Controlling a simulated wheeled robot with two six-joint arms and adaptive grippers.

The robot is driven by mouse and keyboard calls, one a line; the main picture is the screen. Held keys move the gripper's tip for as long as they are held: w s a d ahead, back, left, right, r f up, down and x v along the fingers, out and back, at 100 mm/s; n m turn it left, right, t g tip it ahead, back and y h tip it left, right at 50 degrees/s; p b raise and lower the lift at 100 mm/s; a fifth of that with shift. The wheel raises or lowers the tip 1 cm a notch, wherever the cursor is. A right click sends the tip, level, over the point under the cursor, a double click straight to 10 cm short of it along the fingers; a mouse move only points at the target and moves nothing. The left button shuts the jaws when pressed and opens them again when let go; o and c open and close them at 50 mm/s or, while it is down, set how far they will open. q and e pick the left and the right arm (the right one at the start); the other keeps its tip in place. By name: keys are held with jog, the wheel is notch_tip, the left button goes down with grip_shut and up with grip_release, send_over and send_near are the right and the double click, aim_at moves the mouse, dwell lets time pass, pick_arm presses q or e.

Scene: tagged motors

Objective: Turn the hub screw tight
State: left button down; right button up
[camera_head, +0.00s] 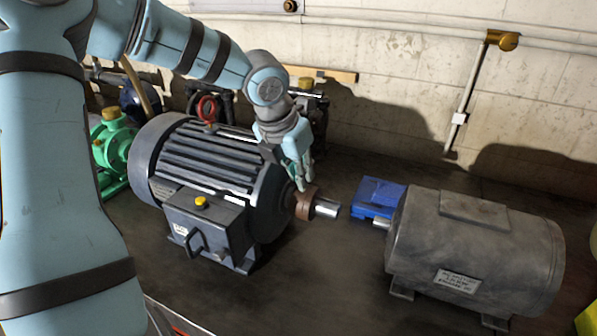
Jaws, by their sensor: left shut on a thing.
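A dark ribbed motor (215,165) stands in the middle with a red lifting ring on top. A brown hub (304,204) sits around its shaft, and the bare silver shaft end (326,208) sticks out to the right. My left gripper (301,186) comes down from above, its fingers pointing at the top of the hub. It is shut at the hub's top, where the hub screw is; the screw itself is hidden by the fingers. My right gripper is not in view.
A grey motor (470,250) with a white label stands at the right, its shaft facing the hub. A blue block (373,197) lies behind that shaft. A green pump (112,145) stands at the left. The dark bench is clear in front between the motors.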

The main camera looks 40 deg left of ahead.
pick_arm(q)
jog(key=shift+w+a+m+h+p, duration=0.1)
jog(key=shift+m+h+p, duration=0.4)
jog(key=shift+m, duration=0.5)
jog(key=shift+a+m+h+p, duration=0.1)
jog(key=shift+m+h+p, duration=0.2)
jog(key=shift+m+p, duration=0.55)
jog(key=shift+m, duration=0.25)
jog(key=c, duration=1.8)
grip_release()
jog(key=shift+w, duration=0.1)
jog(key=shift+c, duration=0.2)
